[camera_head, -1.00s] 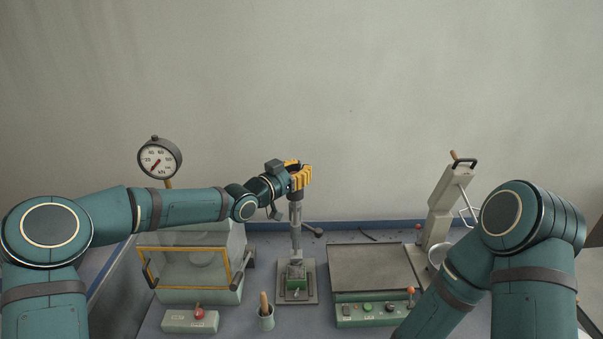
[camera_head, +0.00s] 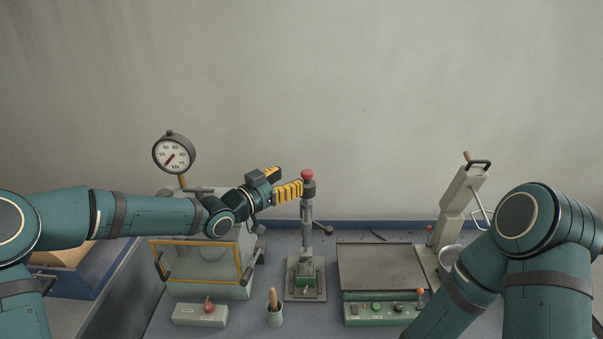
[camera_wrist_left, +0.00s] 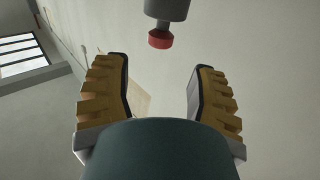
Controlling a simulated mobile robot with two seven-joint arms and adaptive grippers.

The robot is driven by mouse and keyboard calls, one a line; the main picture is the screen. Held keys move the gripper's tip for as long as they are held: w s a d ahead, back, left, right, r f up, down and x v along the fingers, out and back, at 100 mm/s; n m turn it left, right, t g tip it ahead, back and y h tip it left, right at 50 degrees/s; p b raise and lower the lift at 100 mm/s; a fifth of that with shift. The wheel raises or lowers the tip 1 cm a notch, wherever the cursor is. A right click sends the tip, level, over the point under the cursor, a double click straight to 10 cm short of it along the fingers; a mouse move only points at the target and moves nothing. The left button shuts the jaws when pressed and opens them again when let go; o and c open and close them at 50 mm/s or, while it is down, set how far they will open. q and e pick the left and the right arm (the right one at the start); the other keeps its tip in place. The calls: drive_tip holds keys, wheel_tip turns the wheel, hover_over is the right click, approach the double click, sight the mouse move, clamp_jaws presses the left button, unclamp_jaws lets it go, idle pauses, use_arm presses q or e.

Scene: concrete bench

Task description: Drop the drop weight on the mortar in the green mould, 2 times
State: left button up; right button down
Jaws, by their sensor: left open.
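The drop weight appears to be the dark grey cylinder (camera_head: 308,188) with a red knob (camera_head: 307,174) at the top of the upright post. The green mould (camera_head: 306,284) sits low on the stand's base plate, under the post; the mortar inside cannot be made out. My left gripper (camera_head: 289,180) is open and empty, just left of the knob and cylinder. In the left wrist view the red knob (camera_wrist_left: 160,40) and grey cylinder (camera_wrist_left: 166,8) lie beyond the spread yellow fingers (camera_wrist_left: 158,90), apart from them. My right gripper is out of view.
A glass-fronted box (camera_head: 207,292) and a dial gauge (camera_head: 174,153) stand left. A control box with a red button (camera_head: 208,308) and a cup with a wooden handle (camera_head: 274,315) are in front. A flat-topped table unit (camera_head: 380,268) stands right. A side lever (camera_head: 322,228) sticks out from the post.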

use_arm(q)
drive_tip(key=shift+v, duration=1.6)
drive_tip(key=shift+o, duration=0.2)
